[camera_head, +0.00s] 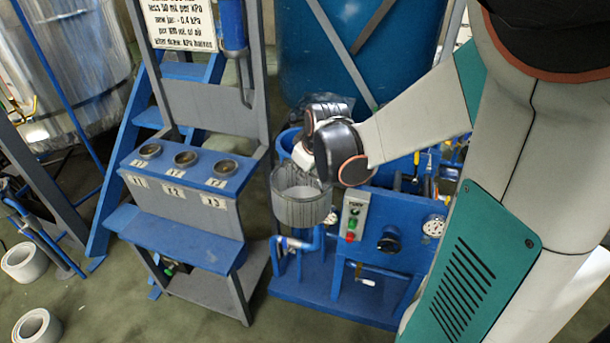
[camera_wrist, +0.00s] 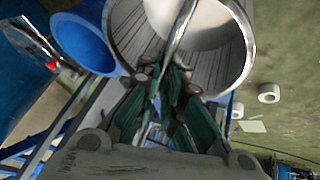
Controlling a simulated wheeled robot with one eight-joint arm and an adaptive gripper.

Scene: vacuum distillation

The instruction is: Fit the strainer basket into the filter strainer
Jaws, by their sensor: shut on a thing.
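The strainer basket (camera_head: 301,207) is a grey metal cylinder with a pale inside and a wire handle. It hangs below my gripper (camera_head: 308,160), in front of the blue skid. In the wrist view the basket (camera_wrist: 237,75) fills the top middle. My gripper (camera_wrist: 168,85) is shut on it at the handle's near end; the exact contact is unclear. The filter strainer appears to be the blue open-topped vessel (camera_head: 285,143) behind the basket, partly hidden by my gripper. In the wrist view its round blue mouth (camera_wrist: 62,32) shows left of the basket, apart from it.
A blue and grey stand (camera_head: 190,215) with several cup holders is to the left. The skid carries a button box (camera_head: 352,216), gauges (camera_head: 434,226) and blue piping (camera_head: 303,243). A large blue tank (camera_head: 340,60) stands behind. White rings (camera_head: 24,262) lie on the floor.

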